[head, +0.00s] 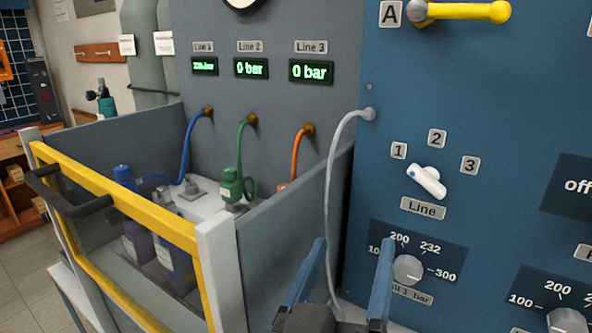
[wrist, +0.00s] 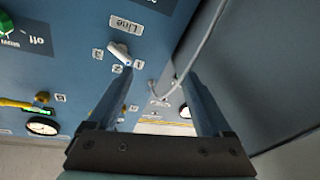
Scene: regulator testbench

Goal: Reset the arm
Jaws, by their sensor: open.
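My gripper (head: 338,285) is open and empty, with its two blue fingers pointing up in front of the blue panel in the head view. In the wrist view my gripper (wrist: 160,90) also shows open, with the panel beyond it. The white line selector (head: 428,181) is above and to the right of the fingers, its handle slanting toward the number 1. The selector also shows in the wrist view (wrist: 121,54). A grey knob (head: 408,269) with a pressure scale is just right of the right finger; I cannot tell whether they touch.
A grey hose (head: 331,190) runs down the panel's left edge, behind the fingers. The test box has a yellow-framed door (head: 120,205) and holds regulators and bottles. A yellow lever (head: 465,11) is at the top. A second knob (head: 567,321) is at lower right.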

